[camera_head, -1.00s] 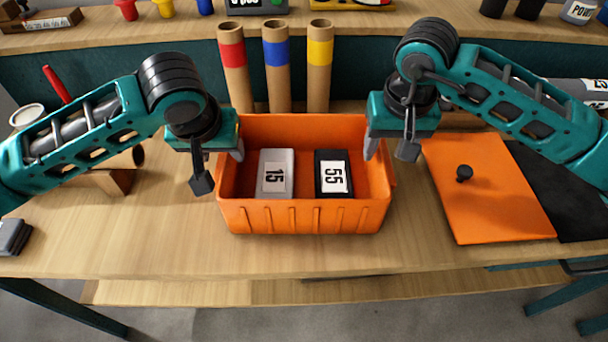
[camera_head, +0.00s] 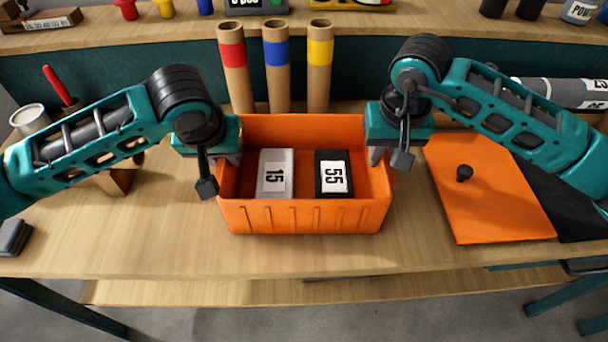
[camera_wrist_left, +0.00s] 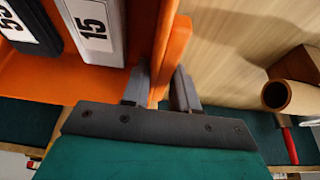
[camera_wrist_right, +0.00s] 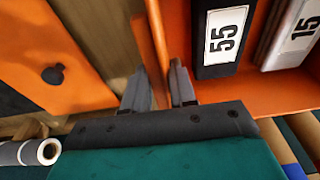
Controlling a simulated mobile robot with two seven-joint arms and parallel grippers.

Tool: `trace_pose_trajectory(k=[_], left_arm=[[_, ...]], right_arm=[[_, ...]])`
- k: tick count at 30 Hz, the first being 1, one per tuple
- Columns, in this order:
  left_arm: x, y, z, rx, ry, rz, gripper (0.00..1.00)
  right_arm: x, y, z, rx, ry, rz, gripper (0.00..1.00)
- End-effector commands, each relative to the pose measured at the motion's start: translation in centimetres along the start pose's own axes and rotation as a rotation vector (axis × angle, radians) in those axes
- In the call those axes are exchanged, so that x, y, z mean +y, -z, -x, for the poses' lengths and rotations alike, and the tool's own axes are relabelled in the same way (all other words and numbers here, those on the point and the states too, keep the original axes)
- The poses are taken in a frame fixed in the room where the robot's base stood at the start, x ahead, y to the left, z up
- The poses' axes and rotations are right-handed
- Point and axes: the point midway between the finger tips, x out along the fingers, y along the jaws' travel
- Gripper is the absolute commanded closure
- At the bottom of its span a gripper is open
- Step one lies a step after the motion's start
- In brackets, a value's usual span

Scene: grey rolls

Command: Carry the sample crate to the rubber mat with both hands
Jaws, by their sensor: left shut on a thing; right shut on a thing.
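The orange sample crate (camera_head: 305,217) stands on the wooden table in the middle of the head view. It holds a grey block marked 15 (camera_head: 274,173) and a black block marked 55 (camera_head: 333,174). My left gripper (camera_wrist_left: 162,90) is shut on the crate's left wall, one finger inside and one outside. My right gripper (camera_wrist_right: 160,88) is shut on the crate's right wall in the same way. The black rubber mat (camera_head: 585,215) lies at the right, partly under an orange lid and partly hidden by my right arm.
The orange lid (camera_head: 490,205) with a black knob lies right of the crate. Three cardboard tubes with red, blue and yellow bands (camera_head: 276,65) stand behind the crate. The table in front of the crate is clear.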

Motion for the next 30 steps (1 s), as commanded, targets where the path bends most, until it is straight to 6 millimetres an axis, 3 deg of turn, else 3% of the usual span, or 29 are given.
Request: trace_pose_trajectory(k=[4, 20, 30], left_arm=[[-0.1, 0.0, 0.0, 0.000, 0.002, 0.001, 1.00], [-0.2, 0.2, 0.2, 0.003, 0.004, 0.004, 1.00], [-0.2, 1.0, 2.0, 0.003, 0.006, 0.005, 1.00]], right_arm=[[0.1, 0.0, 0.0, 0.000, -0.003, -0.002, 1.00], [0.2, 0.2, 0.2, 0.003, -0.004, -0.004, 1.00], [0.2, 0.5, 2.1, 0.002, -0.004, -0.005, 1.00]])
